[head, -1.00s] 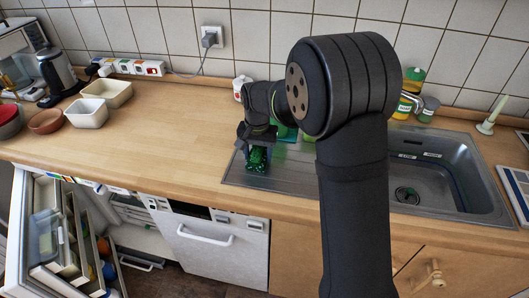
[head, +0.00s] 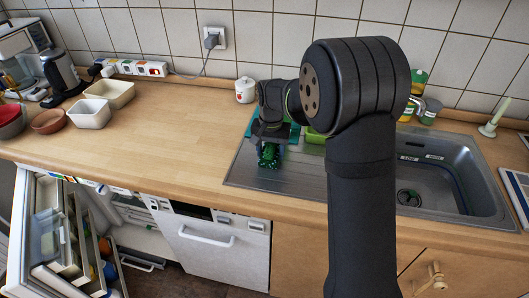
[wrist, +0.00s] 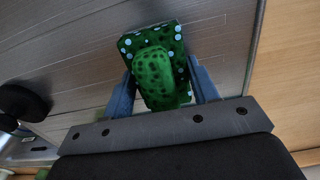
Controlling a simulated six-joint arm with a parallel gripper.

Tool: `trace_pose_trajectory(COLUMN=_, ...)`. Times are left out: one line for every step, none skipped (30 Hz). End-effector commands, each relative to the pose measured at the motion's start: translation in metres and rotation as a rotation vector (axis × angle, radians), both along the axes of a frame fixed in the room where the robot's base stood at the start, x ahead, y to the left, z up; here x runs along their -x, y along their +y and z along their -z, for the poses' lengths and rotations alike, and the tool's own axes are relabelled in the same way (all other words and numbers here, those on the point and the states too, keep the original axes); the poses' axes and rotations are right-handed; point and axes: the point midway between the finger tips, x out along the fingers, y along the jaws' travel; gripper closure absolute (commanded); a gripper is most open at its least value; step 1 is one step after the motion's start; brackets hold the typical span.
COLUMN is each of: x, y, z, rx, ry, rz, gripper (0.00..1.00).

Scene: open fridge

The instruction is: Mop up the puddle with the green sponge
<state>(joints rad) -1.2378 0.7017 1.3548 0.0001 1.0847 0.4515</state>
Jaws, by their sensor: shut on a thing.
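The green sponge (head: 268,157) is between the fingers of my gripper (head: 269,146), over the ribbed metal drainboard (head: 240,175) left of the sink bowl. In the wrist view the sponge (wrist: 176,45) is dark green with pale blue dots, with a lighter green rounded lump on its near side. Both fingers of my gripper (wrist: 160,88) are shut on it. Whether the sponge touches the metal I cannot tell. I cannot make out a puddle in either view; my arm hides part of the drainboard.
A teal item (head: 253,127) and a bright green item (head: 315,136) lie behind my gripper, partly hidden. A white jar (head: 245,90) stands behind. The sink bowl (head: 440,180) is to the right, bowls (head: 90,113) far left. The wooden counter (head: 175,120) between is clear.

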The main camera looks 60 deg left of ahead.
Motion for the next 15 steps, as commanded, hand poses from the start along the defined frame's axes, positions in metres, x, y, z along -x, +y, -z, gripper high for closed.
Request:
trace_pose_trajectory(x=-0.004, y=-0.001, z=0.0, rx=0.0, ry=0.0, rz=0.002, gripper=0.72)
trace_pose_trajectory(x=-0.006, y=-0.001, z=0.0, rx=0.0, ry=0.0, rz=0.002, gripper=0.72)
trace_pose_trajectory(x=-0.009, y=-0.001, z=0.0, rx=0.0, ry=0.0, rz=0.002, gripper=0.72)
trace_pose_trajectory(x=-0.011, y=-0.002, z=0.0, rx=0.0, ry=0.0, rz=0.002, gripper=0.72)
trace_pose_trajectory(x=-0.013, y=-0.002, z=0.0, rx=0.0, ry=0.0, rz=0.002, gripper=0.72)
trace_pose_trajectory(x=-0.016, y=-0.003, z=0.0, rx=0.0, ry=0.0, rz=0.001, gripper=0.72)
trace_pose_trajectory(x=-0.018, y=-0.003, z=0.0, rx=0.001, ry=-0.001, rz=0.001, gripper=0.72)
trace_pose_trajectory(x=-0.02, y=-0.003, z=0.0, rx=0.001, ry=-0.001, rz=0.001, gripper=0.72)
trace_pose_trajectory(x=-0.023, y=-0.003, z=0.0, rx=0.001, ry=-0.001, rz=0.002, gripper=0.72)
trace_pose_trajectory(x=-0.025, y=-0.004, z=0.0, rx=0.001, ry=-0.001, rz=0.002, gripper=0.72)
trace_pose_trajectory(x=-0.027, y=-0.004, z=0.0, rx=0.001, ry=0.0, rz=0.002, gripper=0.72)
trace_pose_trajectory(x=-0.03, y=-0.004, z=0.0, rx=0.001, ry=-0.001, rz=0.002, gripper=0.72)
trace_pose_trajectory(x=-0.032, y=-0.005, z=0.0, rx=0.001, ry=-0.001, rz=0.001, gripper=0.72)
trace_pose_trajectory(x=-0.034, y=-0.005, z=0.0, rx=0.001, ry=-0.001, rz=0.001, gripper=0.72)
trace_pose_trajectory(x=-0.037, y=-0.005, z=0.0, rx=0.0, ry=0.0, rz=0.001, gripper=0.72)
